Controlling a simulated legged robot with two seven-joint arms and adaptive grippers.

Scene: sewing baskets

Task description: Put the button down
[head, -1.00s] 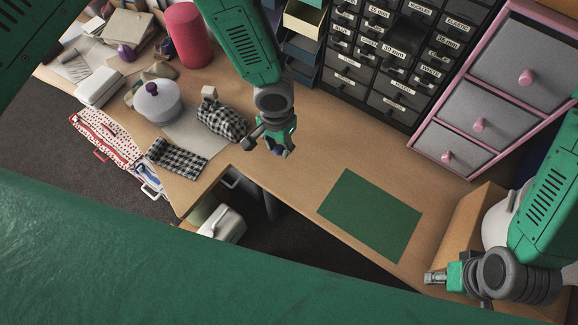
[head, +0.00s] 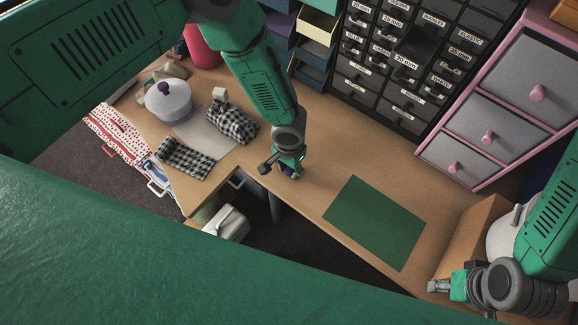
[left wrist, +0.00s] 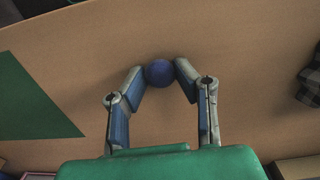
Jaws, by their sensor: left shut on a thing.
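The button (left wrist: 160,72) is a round, dark blue thing in the left wrist view, between the two fingertips. My left gripper (left wrist: 161,74) is shut on it, with a fingertip on each side. In the head view my left gripper (head: 291,172) hangs over the wooden table, left of the green mat; the button is hard to make out there. I cannot tell whether the button touches the table. My right gripper (head: 440,286) is near the table's right front edge; its fingers are too small to tell open from shut.
The green mat (head: 374,222) lies flat with nothing on it. Black labelled drawers (head: 400,75) and a pink-framed chest (head: 490,130) stand at the back. A checked cloth bundle (head: 232,127) and a white pot (head: 170,101) are on the left. The wood around the mat is clear.

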